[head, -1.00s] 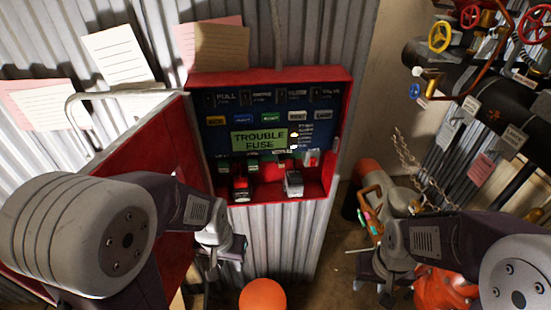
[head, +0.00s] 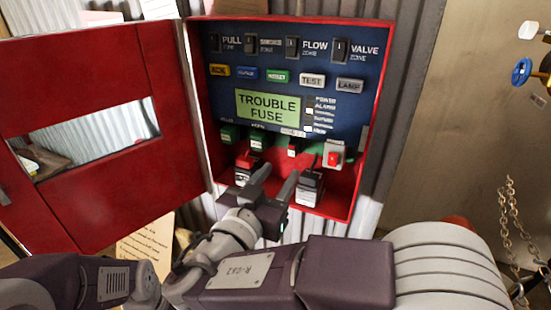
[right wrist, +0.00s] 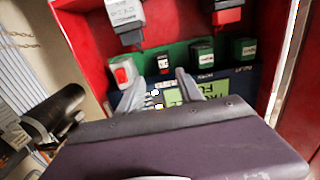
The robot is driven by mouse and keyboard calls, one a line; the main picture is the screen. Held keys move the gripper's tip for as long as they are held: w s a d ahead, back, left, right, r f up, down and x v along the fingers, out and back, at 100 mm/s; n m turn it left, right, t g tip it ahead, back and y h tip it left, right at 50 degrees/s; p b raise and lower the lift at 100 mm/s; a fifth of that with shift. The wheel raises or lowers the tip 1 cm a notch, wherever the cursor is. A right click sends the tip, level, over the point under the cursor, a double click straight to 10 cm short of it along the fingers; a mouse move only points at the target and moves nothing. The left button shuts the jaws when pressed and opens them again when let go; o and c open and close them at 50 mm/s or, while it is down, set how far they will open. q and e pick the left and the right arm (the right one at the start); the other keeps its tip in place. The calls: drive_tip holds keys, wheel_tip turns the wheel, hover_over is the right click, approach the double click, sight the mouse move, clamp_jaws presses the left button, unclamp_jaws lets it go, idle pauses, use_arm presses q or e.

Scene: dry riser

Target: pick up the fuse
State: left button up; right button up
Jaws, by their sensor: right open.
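A small red piece with a pale label (head: 292,150), which may be the fuse, sits on the lower shelf strip of the open red panel box (head: 372,120). It also shows in the right wrist view (right wrist: 163,63), upright between two neighbours. My right gripper (head: 276,180) is open and empty in front of the box, its fingers pointing toward that piece. In the right wrist view its fingertips (right wrist: 173,80) are just short of it, one on each side; I cannot tell the exact gap. My left gripper is not in view.
Green blocks (head: 257,142) and a white switch with a red rocker (head: 333,155) flank the small piece. Two batteries, one red-topped (head: 245,165) and one grey-topped (head: 310,185), stand in the box. The red door (head: 90,200) hangs open at left. The display (head: 268,105) reads TROUBLE FUSE.

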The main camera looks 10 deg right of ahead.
sight(291, 152)
drive_tip(key=x, duration=0.2)
drive_tip(key=p+x, duration=0.1)
drive_tip(key=x, duration=0.1)
drive_tip(key=shift+w+a+r, duration=0.15)
drive_tip(key=shift+a, duration=0.1)
drive_tip(key=p+x, duration=0.1)
drive_tip(key=x, duration=0.4)
drive_tip(key=shift+c, duration=0.6)
clamp_jaws()
